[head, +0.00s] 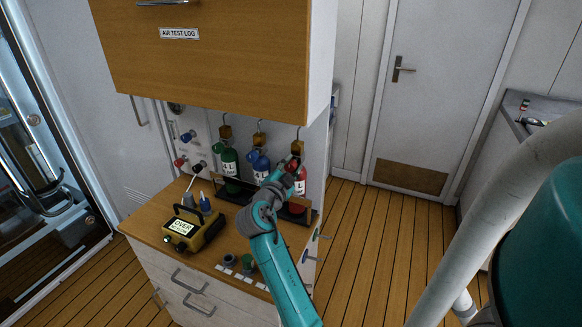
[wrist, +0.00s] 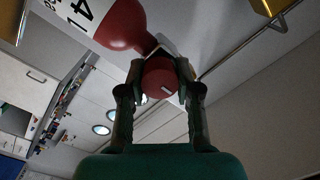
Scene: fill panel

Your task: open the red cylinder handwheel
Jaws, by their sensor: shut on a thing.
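The red cylinder (head: 299,182) stands at the right end of a row of cylinders on the wooden counter, partly hidden by my arm. In the wrist view the red cylinder (wrist: 124,22) has a white label, and its red handwheel (wrist: 159,78) sits between my fingers. The handwheel has a pale mark on its face. My gripper (wrist: 160,84) is shut on the handwheel, one finger on each side. In the head view my gripper (head: 291,163) is at the top of the red cylinder, small and hard to make out.
A green cylinder (head: 230,162) and a blue cylinder (head: 261,166) stand to the left. A yellow meter (head: 194,229) sits on the counter (head: 150,226). A wooden cabinet (head: 215,62) overhangs the row. The wooden floor (head: 372,240) to the right is clear.

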